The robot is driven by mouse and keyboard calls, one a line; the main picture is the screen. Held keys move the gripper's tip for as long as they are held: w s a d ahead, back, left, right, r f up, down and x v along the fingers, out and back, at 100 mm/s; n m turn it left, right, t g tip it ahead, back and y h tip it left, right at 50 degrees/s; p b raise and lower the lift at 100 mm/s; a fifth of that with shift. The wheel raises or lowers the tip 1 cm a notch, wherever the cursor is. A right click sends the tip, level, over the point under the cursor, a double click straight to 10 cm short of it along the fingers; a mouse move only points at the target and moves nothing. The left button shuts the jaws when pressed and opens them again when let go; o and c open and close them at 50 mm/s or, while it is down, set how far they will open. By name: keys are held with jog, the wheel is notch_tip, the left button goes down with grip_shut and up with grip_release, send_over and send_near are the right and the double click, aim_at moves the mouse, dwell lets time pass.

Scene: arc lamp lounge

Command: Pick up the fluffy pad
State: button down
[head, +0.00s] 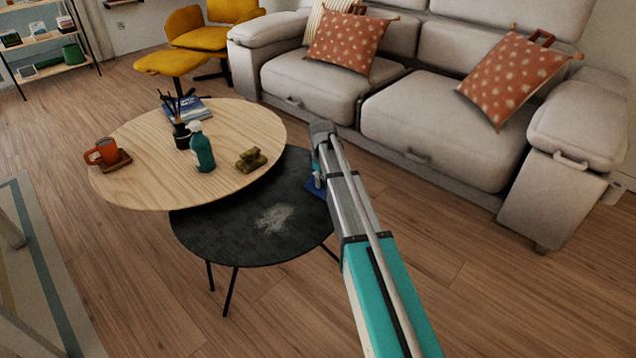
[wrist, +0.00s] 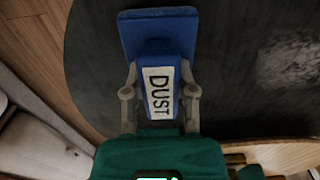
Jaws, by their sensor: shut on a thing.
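A blue tool with a white label reading DUST (wrist: 158,35) is between the fingers of my gripper (wrist: 160,92) in the wrist view. It has a block-shaped grip and a wider flat blue part beyond it; no fluffy surface shows from here. My gripper is shut on the block. In the head view a bit of the blue pad (head: 316,190) shows beside my arm, at the right edge of the black table (head: 215,225). My arm hides most of it and the fingers. I cannot tell whether it touches the tabletop.
A pale dusty patch (head: 275,218) lies on the black table. The higher wooden table (head: 150,140) overlaps it and carries a teal spray bottle (head: 202,150), an orange mug (head: 103,152), a reed diffuser (head: 181,135), a book (head: 192,109) and an olive-brown object (head: 251,160). A grey sofa (head: 420,115) stands behind.

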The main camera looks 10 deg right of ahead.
jog(key=shift+r+p, duration=1.4)
jog(key=shift+r, duration=0.1)
jog(key=s+d+r+p, duration=0.2)
jog(key=s+r+p, duration=0.7)
jog(key=s, duration=0.5)
jog(key=shift+r+p, duration=0.4)
jog(key=shift+w, duration=0.1)
